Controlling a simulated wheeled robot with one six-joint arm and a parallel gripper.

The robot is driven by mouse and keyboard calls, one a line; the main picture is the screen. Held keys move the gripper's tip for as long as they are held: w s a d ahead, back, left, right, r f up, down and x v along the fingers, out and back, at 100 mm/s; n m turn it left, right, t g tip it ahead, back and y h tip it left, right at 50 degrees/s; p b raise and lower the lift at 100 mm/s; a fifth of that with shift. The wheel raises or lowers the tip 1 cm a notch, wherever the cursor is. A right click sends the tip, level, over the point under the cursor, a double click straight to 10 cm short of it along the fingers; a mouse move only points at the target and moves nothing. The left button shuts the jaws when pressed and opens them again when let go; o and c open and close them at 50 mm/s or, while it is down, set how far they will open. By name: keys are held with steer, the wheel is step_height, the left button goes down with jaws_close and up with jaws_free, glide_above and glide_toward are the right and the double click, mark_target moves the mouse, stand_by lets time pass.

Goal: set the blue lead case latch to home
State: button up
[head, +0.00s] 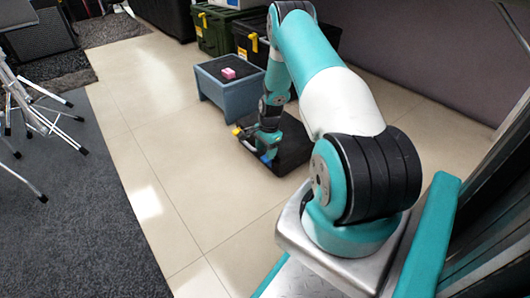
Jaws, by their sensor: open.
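My gripper (252,146) is open and low, over the left part of a black mesh pad (292,150) on the floor. A yellow patch shows at its left side and a small blue patch at its lower right. I cannot tell whether the blue patch is the blue lead case latch or part of the gripper. No other blue latch is clear in this view. My wrist and forearm hide part of the pad. Nothing in view is clearly marked as home.
A grey-blue stool (222,90) with a dark top stands behind my gripper, with a pink block (228,73) on it. Green (213,30) and black (247,38) crates stand behind. A silver metal stand (30,105) is at left. The tiled floor (170,150) between is clear.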

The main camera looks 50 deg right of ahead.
step_height(320, 180, up, 14)
steer(key=d+p, duration=0.1)
steer(key=p, duration=0.5)
steer(key=shift+s+d, duration=0.2)
steer(key=shift+d, duration=0.15)
